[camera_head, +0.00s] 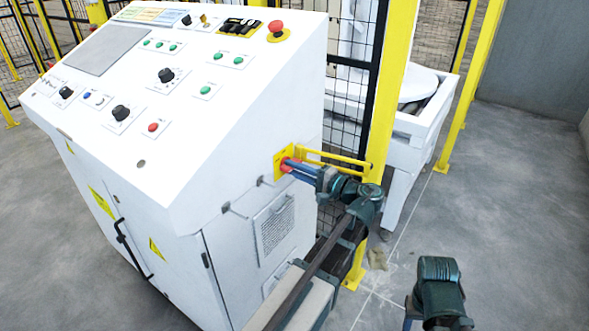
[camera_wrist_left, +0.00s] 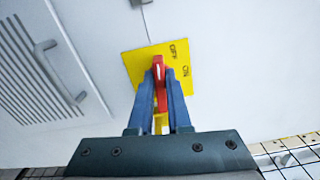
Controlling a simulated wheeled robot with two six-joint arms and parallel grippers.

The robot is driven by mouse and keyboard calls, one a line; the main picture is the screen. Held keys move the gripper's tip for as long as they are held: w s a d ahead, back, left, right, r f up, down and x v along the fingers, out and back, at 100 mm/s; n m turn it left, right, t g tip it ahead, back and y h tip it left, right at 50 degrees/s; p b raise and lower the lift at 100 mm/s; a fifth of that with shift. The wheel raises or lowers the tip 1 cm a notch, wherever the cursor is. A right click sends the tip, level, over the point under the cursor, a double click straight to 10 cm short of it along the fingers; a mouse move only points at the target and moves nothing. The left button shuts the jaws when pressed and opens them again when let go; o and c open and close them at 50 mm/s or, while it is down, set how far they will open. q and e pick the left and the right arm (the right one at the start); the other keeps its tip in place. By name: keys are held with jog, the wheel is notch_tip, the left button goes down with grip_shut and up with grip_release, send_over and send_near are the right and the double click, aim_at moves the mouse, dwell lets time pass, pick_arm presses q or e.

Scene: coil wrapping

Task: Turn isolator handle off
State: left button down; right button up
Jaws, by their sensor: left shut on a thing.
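The isolator handle (camera_wrist_left: 160,78) is red and sits on a yellow plate (camera_wrist_left: 180,62) marked with OFF and ON lettering, on the side wall of the white control cabinet. In the left wrist view my left gripper (camera_wrist_left: 161,82) has its two blue fingers on either side of the handle, shut on it. In the head view the left gripper (camera_head: 294,167) reaches the yellow plate (camera_head: 279,163), and only a bit of red shows at its fingertips. My right arm's end shows at the lower right of the head view, but its fingers are not visible.
The white control cabinet (camera_head: 190,190) fills the left, with buttons and knobs on its sloped top. A yellow bar (camera_head: 335,157) sticks out beside the handle. A yellow post (camera_head: 392,80) and black mesh fence stand close behind my left arm. Floor at right is open.

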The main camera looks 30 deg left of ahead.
pick_arm(q)
jog(key=shift+f+n, duration=0.1)
jog(key=shift+n, duration=0.8)
jog(key=c, duration=0.9)
grip_release()
jog(key=shift+o, duration=0.2)
jog(key=s+d, duration=0.1)
jog(key=d, duration=1.3)
jog(key=shift+s+a, duration=0.1)
